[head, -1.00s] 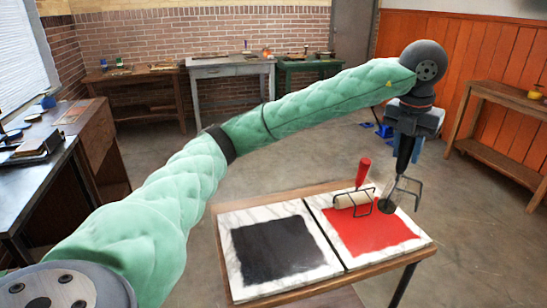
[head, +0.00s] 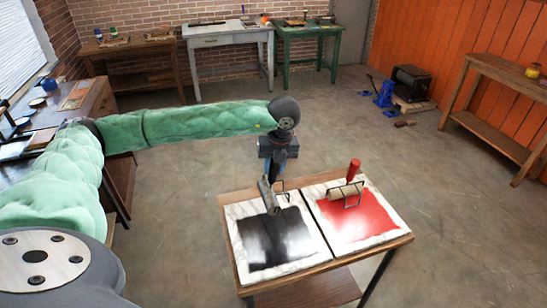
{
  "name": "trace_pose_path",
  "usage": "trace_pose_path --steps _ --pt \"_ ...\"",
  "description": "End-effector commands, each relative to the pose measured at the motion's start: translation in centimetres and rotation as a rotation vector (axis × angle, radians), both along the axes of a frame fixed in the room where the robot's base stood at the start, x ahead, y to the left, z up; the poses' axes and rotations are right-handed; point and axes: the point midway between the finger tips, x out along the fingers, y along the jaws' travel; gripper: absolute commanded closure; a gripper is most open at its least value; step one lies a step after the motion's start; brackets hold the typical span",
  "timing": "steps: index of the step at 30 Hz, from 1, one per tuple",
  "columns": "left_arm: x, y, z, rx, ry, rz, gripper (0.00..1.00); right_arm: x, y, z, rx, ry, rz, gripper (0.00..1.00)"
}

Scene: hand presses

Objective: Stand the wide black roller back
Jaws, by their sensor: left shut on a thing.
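My left gripper (head: 279,163) is shut on the dark handle of the wide black roller (head: 268,197). The roller hangs below the gripper with its handle roughly upright, over the back part of the black ink slab (head: 285,263). Its drum is dark grey and its wire frame shows beside it. I cannot tell whether the drum touches the slab. The gripper hides most of the handle. My right gripper is not in view.
A red-handled roller (head: 349,188) with a pale drum rests on the red ink slab (head: 391,233), to the right. Both slabs lie on a small wooden table (head: 316,265). A blue tool and a dark press (head: 411,82) stand on the floor behind.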

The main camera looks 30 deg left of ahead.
Motion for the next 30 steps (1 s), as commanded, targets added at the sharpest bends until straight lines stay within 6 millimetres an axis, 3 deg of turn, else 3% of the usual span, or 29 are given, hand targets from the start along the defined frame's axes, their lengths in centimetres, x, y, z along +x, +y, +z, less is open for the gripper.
trace_pose_path --steps 20,30 --pt "-0.2 0.3 -4.3 0.001 0.002 0.009 0.91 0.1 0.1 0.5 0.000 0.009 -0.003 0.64" --pt "-0.2 0.3 -5.3 0.000 0.000 0.009 0.91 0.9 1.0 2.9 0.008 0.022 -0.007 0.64"
